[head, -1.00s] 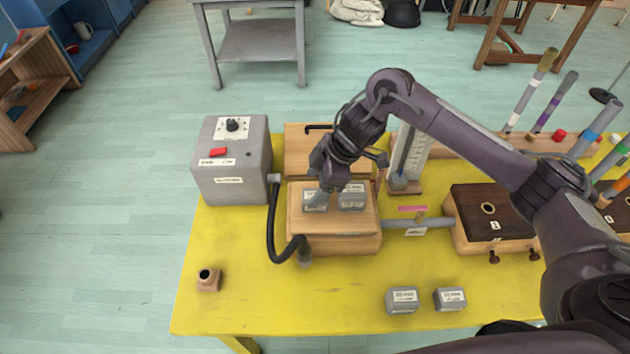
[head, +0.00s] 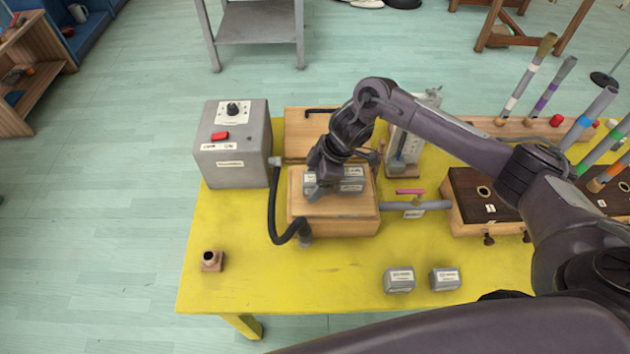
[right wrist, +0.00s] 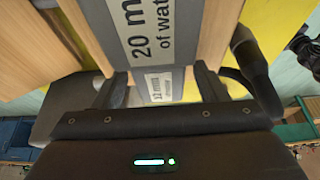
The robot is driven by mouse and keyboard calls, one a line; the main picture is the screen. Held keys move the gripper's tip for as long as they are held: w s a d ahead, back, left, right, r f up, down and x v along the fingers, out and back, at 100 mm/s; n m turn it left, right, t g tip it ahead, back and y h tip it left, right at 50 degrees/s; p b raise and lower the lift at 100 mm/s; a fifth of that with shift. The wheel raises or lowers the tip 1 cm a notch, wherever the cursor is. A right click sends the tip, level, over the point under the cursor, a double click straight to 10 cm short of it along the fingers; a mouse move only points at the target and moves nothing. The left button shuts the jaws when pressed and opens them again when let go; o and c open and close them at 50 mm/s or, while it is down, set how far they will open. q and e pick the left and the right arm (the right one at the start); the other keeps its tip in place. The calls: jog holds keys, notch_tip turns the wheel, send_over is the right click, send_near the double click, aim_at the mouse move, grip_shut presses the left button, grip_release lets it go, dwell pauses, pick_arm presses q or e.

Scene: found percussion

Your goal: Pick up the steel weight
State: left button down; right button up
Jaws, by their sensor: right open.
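Two grey steel weights with white labels sit side by side on a light wooden box (head: 335,222): a left one (head: 309,180) and a right one (head: 352,184). My right gripper (head: 318,187) is over them from above and partly hides them, mostly the left one. The fingers are open; contact cannot be told. Two more grey weights, one (head: 399,280) and another (head: 445,279), stand on the yellow table. My left gripper is not in view.
A grey control box (head: 235,165) with a red switch stands left of the wooden box, and a black hose (head: 272,215) curves between them. A gauge stand (head: 404,150) and a grey pipe (head: 430,206) are close on the right. The front left of the table (head: 255,285) is mostly clear.

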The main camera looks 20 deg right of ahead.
jog(key=c, duration=1.3)
jog(key=shift+o, duration=0.2)
jog(key=shift+r, duration=0.1)
